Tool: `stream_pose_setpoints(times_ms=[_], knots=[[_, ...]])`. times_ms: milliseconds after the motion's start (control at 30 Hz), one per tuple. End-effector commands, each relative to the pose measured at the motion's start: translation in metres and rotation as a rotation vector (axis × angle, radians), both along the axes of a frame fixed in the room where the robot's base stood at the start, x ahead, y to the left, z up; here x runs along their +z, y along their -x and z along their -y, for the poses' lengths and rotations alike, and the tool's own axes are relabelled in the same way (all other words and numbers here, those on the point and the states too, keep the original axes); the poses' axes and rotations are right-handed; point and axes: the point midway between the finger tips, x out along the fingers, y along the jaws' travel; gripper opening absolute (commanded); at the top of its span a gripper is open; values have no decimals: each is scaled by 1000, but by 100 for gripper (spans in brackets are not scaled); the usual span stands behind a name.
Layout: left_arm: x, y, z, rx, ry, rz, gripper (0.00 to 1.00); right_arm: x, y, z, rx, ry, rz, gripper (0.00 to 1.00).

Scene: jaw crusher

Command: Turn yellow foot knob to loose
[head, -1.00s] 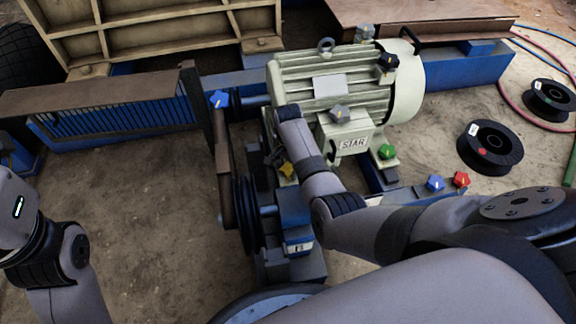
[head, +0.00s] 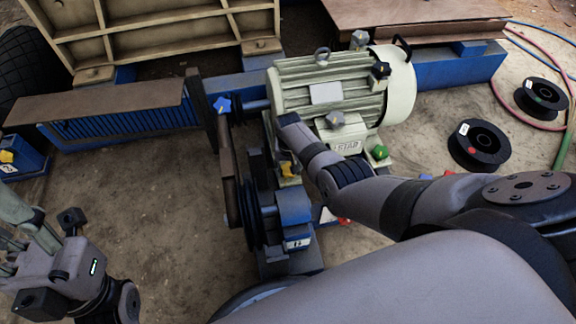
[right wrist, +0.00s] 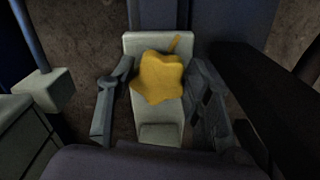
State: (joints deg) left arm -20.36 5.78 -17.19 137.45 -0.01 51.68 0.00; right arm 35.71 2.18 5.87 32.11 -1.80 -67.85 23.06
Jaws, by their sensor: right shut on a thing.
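The yellow foot knob (head: 287,171) sits on the motor's foot at its front left corner. In the right wrist view the star-shaped yellow knob (right wrist: 160,77) stands on a pale foot plate (right wrist: 150,42), with a short pointer at its top. My right gripper (right wrist: 155,88) is shut on it, one finger on either side. In the head view my right forearm and wrist reach over the motor front and hide most of that gripper. My left gripper (head: 50,262) is at the lower left, away from the machine; its fingers are not clear.
Black spools (head: 478,146) and hoses lie at right. Bare ground is at left.

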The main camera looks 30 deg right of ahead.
Motion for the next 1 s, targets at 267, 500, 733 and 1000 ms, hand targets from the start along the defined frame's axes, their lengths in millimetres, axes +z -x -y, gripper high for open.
stream_pose_setpoints(times_ms=[267, 500, 733, 1000], knots=[[9, 0, 0, 0, 0, 3, 40, 0, 2, 2, 263, -1, -4, 18], [12, 0, 0, 0, 0, 2, 40, 0, 2, 3, 484, 0, -2, 18], [13, 0, 0, -1, 0, 2, 40, 0, 2, 4, 658, -1, -3, 18], [14, 0, 0, -1, 0, 2, 40, -1, 2, 5, 785, -1, -3, 18]])
